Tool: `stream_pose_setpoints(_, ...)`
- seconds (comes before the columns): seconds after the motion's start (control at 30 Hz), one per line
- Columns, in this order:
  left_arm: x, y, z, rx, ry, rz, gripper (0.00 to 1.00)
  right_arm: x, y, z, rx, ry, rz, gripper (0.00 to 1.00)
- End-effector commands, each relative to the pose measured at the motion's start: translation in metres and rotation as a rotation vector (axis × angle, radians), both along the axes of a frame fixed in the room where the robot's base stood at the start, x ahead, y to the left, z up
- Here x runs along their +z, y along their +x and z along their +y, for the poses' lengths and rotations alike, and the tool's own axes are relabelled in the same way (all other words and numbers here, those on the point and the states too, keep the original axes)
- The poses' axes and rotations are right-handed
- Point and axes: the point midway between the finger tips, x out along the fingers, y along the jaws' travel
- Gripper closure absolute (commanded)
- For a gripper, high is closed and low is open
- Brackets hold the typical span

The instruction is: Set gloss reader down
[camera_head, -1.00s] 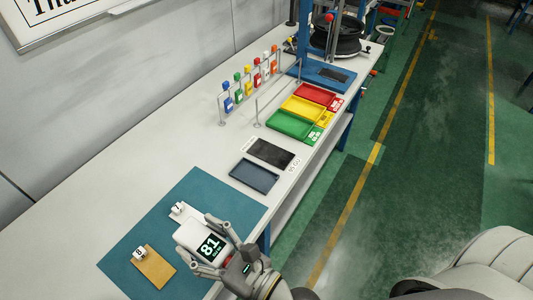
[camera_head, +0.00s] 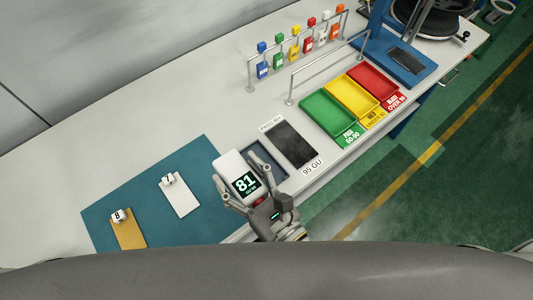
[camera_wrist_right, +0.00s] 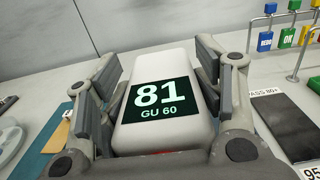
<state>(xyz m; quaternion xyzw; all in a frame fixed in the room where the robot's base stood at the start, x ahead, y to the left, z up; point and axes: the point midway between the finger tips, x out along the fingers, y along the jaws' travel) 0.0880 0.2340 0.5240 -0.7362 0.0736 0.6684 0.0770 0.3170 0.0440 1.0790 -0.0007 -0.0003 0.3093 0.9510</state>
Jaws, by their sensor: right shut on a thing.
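The gloss reader (camera_head: 236,172) is a white box with a dark screen showing 81. My right gripper (camera_head: 249,184) is shut on it, with fingers on both sides. In the head view the reader is over the right edge of the teal mat, beside a dark blue tray (camera_head: 266,160) that it and the gripper partly cover. In the right wrist view the reader (camera_wrist_right: 160,98) sits between the fingers and its screen reads 81 GU 60. I cannot tell whether its underside touches anything. My left gripper is not in view.
The teal mat (camera_head: 140,190) holds a white plate (camera_head: 181,196) and an orange plate (camera_head: 128,234) with small blocks. A black panel (camera_head: 291,143) marked 95 GU lies right of the tray. Green, yellow and red trays (camera_head: 329,117) and a rail of coloured tags stand beyond.

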Motion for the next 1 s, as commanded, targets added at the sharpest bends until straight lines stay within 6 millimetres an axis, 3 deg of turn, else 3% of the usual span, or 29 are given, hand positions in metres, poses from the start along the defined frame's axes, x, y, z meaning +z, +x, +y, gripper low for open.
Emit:
stream_pose_setpoints(0.23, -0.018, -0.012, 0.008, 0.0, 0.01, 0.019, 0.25, -0.029, 0.06, -0.025, -0.004, 0.0, -0.007, 0.78)
stream_pose_setpoints(0.3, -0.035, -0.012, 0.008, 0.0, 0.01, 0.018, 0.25, -0.049, 0.069, -0.029, -0.001, 0.001, -0.004, 0.78)
stream_pose_setpoints(0.4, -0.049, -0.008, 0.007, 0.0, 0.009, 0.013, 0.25, -0.064, 0.081, -0.034, -0.002, 0.001, -0.004, 0.78)
stream_pose_setpoints(0.77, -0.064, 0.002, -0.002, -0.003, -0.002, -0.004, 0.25, -0.082, 0.098, -0.042, -0.002, 0.002, -0.002, 0.78)
stream_pose_setpoints(1.0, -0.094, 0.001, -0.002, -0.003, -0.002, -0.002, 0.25, -0.109, 0.102, -0.044, -0.001, 0.001, -0.002, 0.78)
